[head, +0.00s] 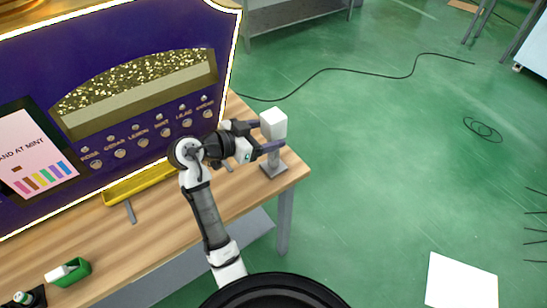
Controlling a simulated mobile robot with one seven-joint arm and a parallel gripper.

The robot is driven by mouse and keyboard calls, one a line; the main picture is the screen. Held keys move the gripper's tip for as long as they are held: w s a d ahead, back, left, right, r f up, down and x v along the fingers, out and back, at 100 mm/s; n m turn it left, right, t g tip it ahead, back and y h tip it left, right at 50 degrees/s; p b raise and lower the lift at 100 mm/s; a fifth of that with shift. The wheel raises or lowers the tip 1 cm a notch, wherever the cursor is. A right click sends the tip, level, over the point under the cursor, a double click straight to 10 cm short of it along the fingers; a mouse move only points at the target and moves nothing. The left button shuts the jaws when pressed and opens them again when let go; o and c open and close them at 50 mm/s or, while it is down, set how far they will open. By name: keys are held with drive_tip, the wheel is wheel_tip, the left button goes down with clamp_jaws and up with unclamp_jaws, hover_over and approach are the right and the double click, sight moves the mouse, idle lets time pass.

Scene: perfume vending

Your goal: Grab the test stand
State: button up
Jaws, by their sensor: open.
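The test stand (274,160) stands upright near the right front corner of the wooden table, a grey post on a flat base. A white cube (273,123) sits at its top. My gripper (277,135) reaches from the left at the height of the cube and upper post. Its fingers are open, one on the far side and one on the near side of the stand's top. I cannot tell whether either finger touches it.
A purple vending machine (120,100) with a lit screen and a row of buttons stands on the table (160,232), left of my arm. A yellow tray (140,186) is at its front. Floor to the right is mostly clear.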

drive_tip(key=p+x, duration=0.1)
drive_tip(key=x, duration=0.2)
drive_tip(key=shift+w+d+p, duration=0.2)
drive_tip(key=shift+w+p, duration=0.15)
drive_tip(key=shift+w, duration=0.1)
drive_tip(key=shift+w+d+f, duration=0.25)
drive_tip(key=shift+w+d, duration=0.05)
drive_tip(key=shift+d, duration=0.15)
clamp_jaws()
